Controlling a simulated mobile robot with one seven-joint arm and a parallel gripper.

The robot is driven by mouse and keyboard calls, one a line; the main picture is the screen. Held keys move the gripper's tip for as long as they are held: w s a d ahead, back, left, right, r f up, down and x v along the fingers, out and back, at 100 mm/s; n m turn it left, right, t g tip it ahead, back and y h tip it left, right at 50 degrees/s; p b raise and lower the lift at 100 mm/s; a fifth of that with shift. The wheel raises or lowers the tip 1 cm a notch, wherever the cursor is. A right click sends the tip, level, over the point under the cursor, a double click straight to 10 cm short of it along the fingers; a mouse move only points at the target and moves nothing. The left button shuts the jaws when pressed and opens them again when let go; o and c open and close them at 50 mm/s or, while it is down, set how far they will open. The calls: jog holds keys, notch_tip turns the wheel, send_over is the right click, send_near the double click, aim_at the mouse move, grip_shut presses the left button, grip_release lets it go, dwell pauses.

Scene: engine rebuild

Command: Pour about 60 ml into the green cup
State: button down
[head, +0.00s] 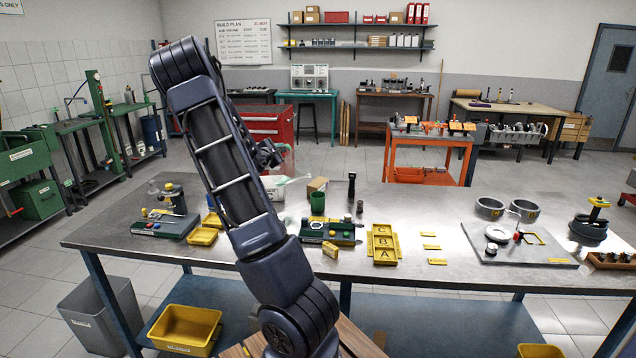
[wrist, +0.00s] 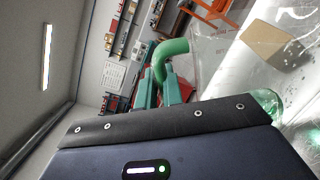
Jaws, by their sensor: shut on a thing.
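The green cup (head: 317,203) stands upright on the metal bench, beside a dark green tray of small parts. My gripper (head: 272,158) is up above the bench, left of and higher in the picture than the cup. In the wrist view its teal fingers (wrist: 160,92) are shut on the green handle (wrist: 172,48) of a clear jug (wrist: 212,62). The jug shows faintly in the head view (head: 284,163) and appears tilted. A green patch (wrist: 268,101) shows at its lower right in the wrist view; I cannot tell whether it is liquid. The liquid level is not readable.
A cardboard box (head: 317,185) and a dark upright bottle or tool (head: 351,186) stand near the cup. The parts tray (head: 333,235) is in front of it. A yellow lettered tray (head: 384,257) lies to the right. Bare bench (head: 430,210) lies farther right.

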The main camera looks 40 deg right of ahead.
dwell(0.4)
jog(key=shift+w+a+f+n+p, duration=0.3)
jog(key=shift+w+n, duration=0.15)
jog(key=shift+n, duration=0.1)
jog(key=shift+w+a+f+n+p, duration=0.25)
jog(key=shift+w+n, duration=0.25)
jog(key=shift+n, duration=0.1)
jog(key=shift+w+a+f+n+p, duration=0.3)
jog(key=shift+w+n, duration=0.15)
jog(key=shift+n, duration=0.1)
jog(key=shift+w+a+f+n+p, duration=0.25)
jog(key=shift+w+n, duration=0.1)
jog(key=shift+w, duration=0.1)
jog(key=shift+w+a+f+n+p, duration=0.15)
jog(key=shift+w+a+f+n, duration=0.1)
jog(key=shift+w+n, duration=0.15)
jog(key=shift+w+a+f+n+h+p, duration=0.15)
jog(key=shift+w+a+f+n+p, duration=0.2)
jog(key=shift+w+f+n+p, duration=0.35)
jog(key=shift+w+a+f+n+h+p, duration=0.15)
jog(key=shift+w+a+f+n+p, duration=0.25)
jog(key=shift+n, duration=0.45)
jog(key=shift+w+r, duration=0.15)
jog(key=shift+w, duration=0.05)
jog(key=shift+w+a+f+n+p, duration=0.1)
jog(key=shift+w+f+n+p, duration=0.1)
jog(key=shift+f+n+p, duration=0.35)
jog(key=shift+w+a+f+n+p, duration=0.1)
jog(key=shift+w+f+n+p, duration=0.1)
jog(key=shift+f+n+p, duration=0.35)
